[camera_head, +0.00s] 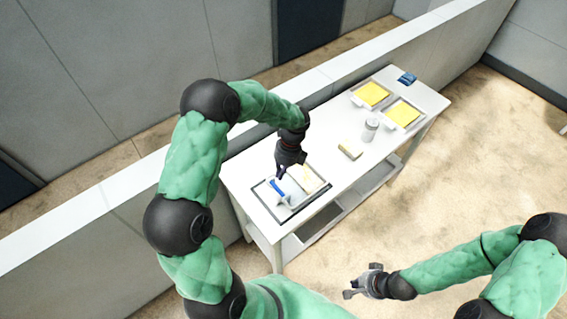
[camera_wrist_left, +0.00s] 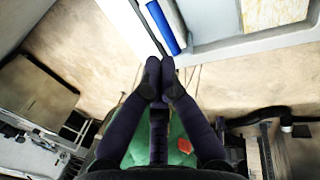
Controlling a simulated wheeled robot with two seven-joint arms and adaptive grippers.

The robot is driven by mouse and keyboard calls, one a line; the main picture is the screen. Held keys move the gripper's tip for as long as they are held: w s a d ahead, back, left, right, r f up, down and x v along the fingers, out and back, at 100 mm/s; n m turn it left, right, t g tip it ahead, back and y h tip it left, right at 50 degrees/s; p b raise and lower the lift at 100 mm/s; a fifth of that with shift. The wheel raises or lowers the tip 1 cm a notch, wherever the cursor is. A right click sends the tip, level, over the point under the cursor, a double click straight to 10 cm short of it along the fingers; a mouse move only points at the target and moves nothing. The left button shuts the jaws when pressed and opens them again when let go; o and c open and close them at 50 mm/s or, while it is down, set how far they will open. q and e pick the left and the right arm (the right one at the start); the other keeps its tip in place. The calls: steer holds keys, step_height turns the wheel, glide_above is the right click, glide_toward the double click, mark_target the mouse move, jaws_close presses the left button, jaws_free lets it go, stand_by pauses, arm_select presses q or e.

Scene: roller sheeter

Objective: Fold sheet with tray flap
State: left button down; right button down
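A flat tray (camera_head: 284,219) with a dark rim lies on the near end of the white table. On it are a blue bar (camera_head: 277,187) with a pale flap-like part beside it and a cream sheet (camera_head: 311,179). My left gripper (camera_head: 281,172) is above the tray's far-left part, near the blue bar. In the left wrist view the blue bar (camera_wrist_left: 166,28) and sheet (camera_wrist_left: 275,12) show at the top. The left fingertips (camera_wrist_left: 160,66) are together with nothing visible between them. My right gripper (camera_head: 353,288) hangs over the floor, its fingers apart and empty.
A cream block (camera_head: 350,150) and a grey can (camera_head: 370,130) stand mid-table. Two trays with yellow sheets (camera_head: 372,94) (camera_head: 403,114) and a small blue object (camera_head: 407,78) are at the far end. A low wall (camera_head: 215,150) runs behind the table.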

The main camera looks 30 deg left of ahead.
mark_target(278, 188)
arm_select(q)
steer(key=x, duration=0.6)
